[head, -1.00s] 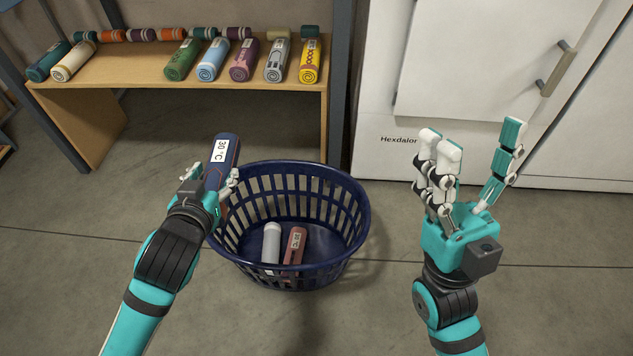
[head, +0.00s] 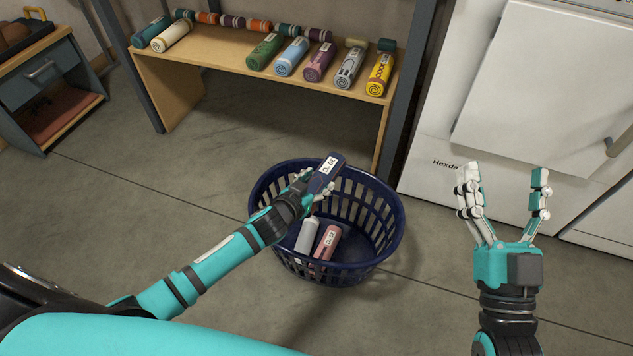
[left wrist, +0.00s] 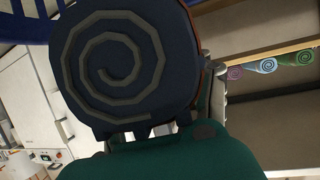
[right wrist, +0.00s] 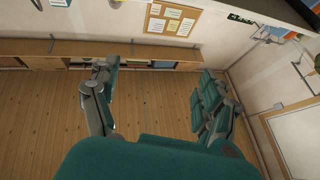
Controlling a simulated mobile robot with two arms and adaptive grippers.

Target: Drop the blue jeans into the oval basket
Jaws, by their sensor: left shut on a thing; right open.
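The blue jeans (head: 327,172) are a dark blue roll with a white "30 °C" label. My left gripper (head: 318,190) is shut on them and holds them above the oval basket. The roll's spiral end fills much of the left wrist view (left wrist: 112,65). The oval basket (head: 385,225) is dark blue with slatted walls and stands on the floor. A white roll (head: 307,235) and a reddish roll (head: 327,243) lie inside it. My right gripper (head: 505,205) is open and empty, to the right of the basket; its spread fingers show in the right wrist view (right wrist: 160,105).
A wooden shelf (head: 215,50) behind the basket bears several coloured rolls. A white appliance (head: 530,80) stands at the back right. A small cabinet (head: 45,80) is at the far left. The floor around the basket is mostly clear.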

